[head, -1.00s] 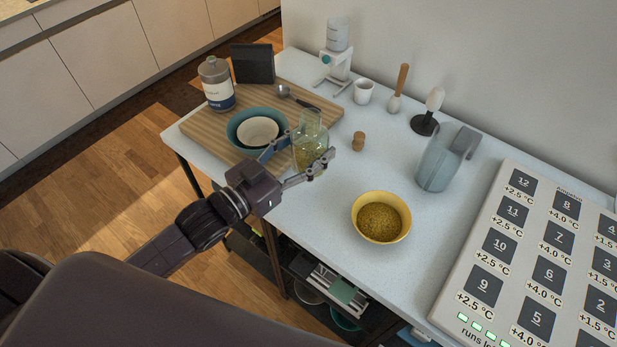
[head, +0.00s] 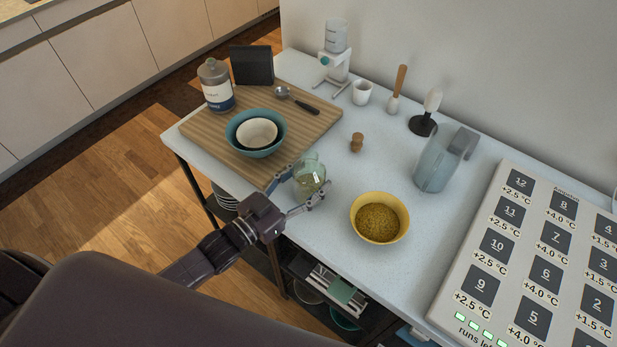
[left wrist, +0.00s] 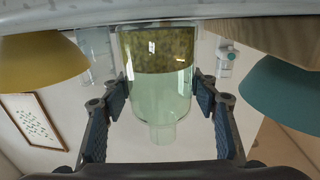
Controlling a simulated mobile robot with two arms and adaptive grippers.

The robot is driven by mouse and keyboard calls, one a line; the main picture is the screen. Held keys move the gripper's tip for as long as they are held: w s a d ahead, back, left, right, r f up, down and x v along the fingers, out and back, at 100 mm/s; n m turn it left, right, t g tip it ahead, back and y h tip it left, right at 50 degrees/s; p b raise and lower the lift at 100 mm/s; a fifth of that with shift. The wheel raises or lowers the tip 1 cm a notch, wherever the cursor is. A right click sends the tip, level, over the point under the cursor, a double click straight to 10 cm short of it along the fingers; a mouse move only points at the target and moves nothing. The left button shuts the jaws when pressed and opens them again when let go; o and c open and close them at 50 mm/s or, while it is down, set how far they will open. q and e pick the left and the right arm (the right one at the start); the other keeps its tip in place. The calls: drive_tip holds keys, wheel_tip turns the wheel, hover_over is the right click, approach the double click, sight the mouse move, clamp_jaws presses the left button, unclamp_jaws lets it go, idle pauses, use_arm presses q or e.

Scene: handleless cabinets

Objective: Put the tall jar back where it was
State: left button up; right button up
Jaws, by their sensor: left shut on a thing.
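The tall jar (head: 309,178) is clear greenish glass with a narrow neck and greenish-yellow contents. My left gripper (head: 297,195) is shut on it, one finger on each side, near the front edge of the table. In the left wrist view, which is upside down, the jar (left wrist: 155,95) is upright between the fingers (left wrist: 160,100), with its contents at the base. I cannot tell whether its base touches the table. A cork stopper (head: 357,142) stands on the table behind it. My right gripper is out of view.
A yellow bowl (head: 362,230) of grain-like stuff stands right of the jar. Left is a wooden board (head: 205,133) with a teal bowl (head: 240,146), a labelled canister (head: 216,88) and a scoop (head: 300,104). A pitcher (head: 434,168) stands further right. The table (head: 330,165) is clear around the cork.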

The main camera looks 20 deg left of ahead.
use_arm(q)
drive_tip(key=o, duration=1.3)
drive_tip(key=shift+f, duration=0.15)
drive_tip(key=shift+c, duration=0.2)
drive_tip(key=o, duration=0.4)
drive_tip(key=shift+o, duration=0.2)
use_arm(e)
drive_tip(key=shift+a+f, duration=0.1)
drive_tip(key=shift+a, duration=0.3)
use_arm(q)
drive_tip(key=shift+r, duration=0.25)
drive_tip(key=b+v, duration=0.2)
drive_tip(key=v, duration=0.8)
drive_tip(key=shift+s+a+f, duration=0.1)
drive_tip(key=shift+s+f, duration=0.05)
drive_tip(key=shift+s, duration=0.1)
drive_tip(key=shift+v, duration=0.8)
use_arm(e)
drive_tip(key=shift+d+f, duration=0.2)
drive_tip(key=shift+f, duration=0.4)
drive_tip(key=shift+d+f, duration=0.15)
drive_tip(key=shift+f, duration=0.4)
